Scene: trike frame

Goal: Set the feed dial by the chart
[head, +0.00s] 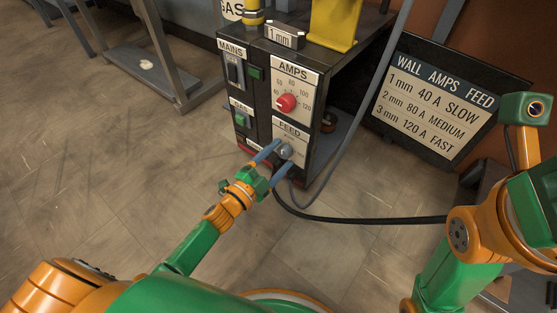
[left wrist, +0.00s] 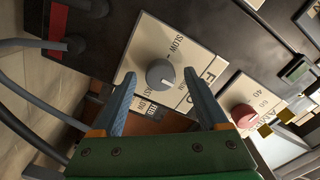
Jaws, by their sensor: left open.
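The feed dial (head: 285,151) is a grey knob on the pale FEED plate, low on the welder's front. In the left wrist view the dial (left wrist: 158,72) has a white mark towards the lower right; I cannot tell which setting it meets. My left gripper (head: 284,153) is open, its blue fingers on either side of the dial with a gap at each. The chart (head: 435,102) reads 1 mm 40 A SLOW, 2 mm 80 A MEDIUM, 3 mm 120 A FAST. A 1 mm plate (head: 284,37) sits on the welder. My right gripper is not visible.
The red AMPS knob (head: 286,103) is just above the FEED plate; it also shows in the left wrist view (left wrist: 244,116). MAINS (head: 235,71) and GAS (head: 240,119) switches are at left. A black cable (head: 360,219) runs right from the welder.

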